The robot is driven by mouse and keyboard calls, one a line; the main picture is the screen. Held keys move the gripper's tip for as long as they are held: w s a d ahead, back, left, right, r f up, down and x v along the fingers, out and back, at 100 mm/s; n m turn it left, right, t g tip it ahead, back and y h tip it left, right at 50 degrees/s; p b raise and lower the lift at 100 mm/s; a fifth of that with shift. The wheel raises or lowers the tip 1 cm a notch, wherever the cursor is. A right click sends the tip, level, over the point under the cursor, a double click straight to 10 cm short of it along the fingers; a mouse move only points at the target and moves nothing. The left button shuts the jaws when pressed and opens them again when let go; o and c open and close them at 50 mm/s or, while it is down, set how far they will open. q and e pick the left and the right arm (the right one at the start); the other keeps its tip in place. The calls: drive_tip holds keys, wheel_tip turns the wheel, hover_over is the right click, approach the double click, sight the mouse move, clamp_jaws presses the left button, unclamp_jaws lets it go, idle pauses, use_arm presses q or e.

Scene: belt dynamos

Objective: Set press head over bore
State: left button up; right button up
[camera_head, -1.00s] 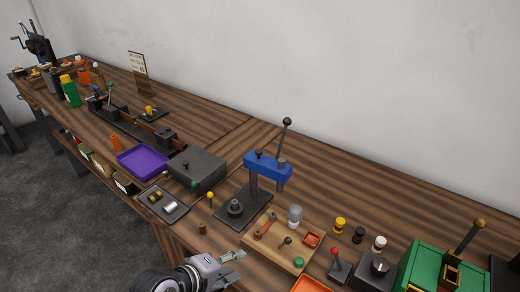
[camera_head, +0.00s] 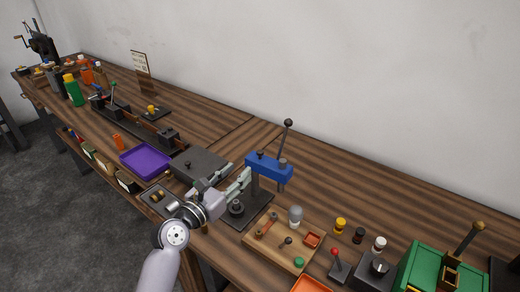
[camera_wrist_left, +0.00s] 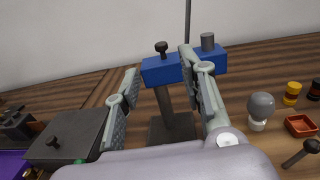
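The press stands mid-bench, with a blue head (camera_head: 268,166) on a dark column and a tall lever (camera_head: 286,145) with a black ball above it. The head's dark knob (camera_wrist_left: 162,48) and grey ram (camera_wrist_left: 207,41) show in the left wrist view. The press base (camera_head: 255,211) carries a dark round seat (camera_head: 236,207) at its front left. My left gripper (camera_head: 240,180) is open, at the column's left, just below and in front of the head. In the wrist view its fingers are wide apart with the column seen between them. My right gripper is not in view.
A grey lidded box (camera_head: 198,163) and purple tray (camera_head: 146,161) lie left of the press. A wooden tray (camera_head: 272,258) with a grey-topped knob (camera_head: 295,214) sits in front right. A green box (camera_head: 440,264) stands far right. Bench behind the press is clear.

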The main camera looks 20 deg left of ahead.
sight(258, 153)
use_arm(q)
drive_tip(key=p+x, duration=0.1)
drive_tip(key=x, duration=1.1)
drive_tip(key=shift+w, duration=0.15)
drive_tip(key=shift+d, duration=0.1)
clamp_jaws()
idle(0.3)
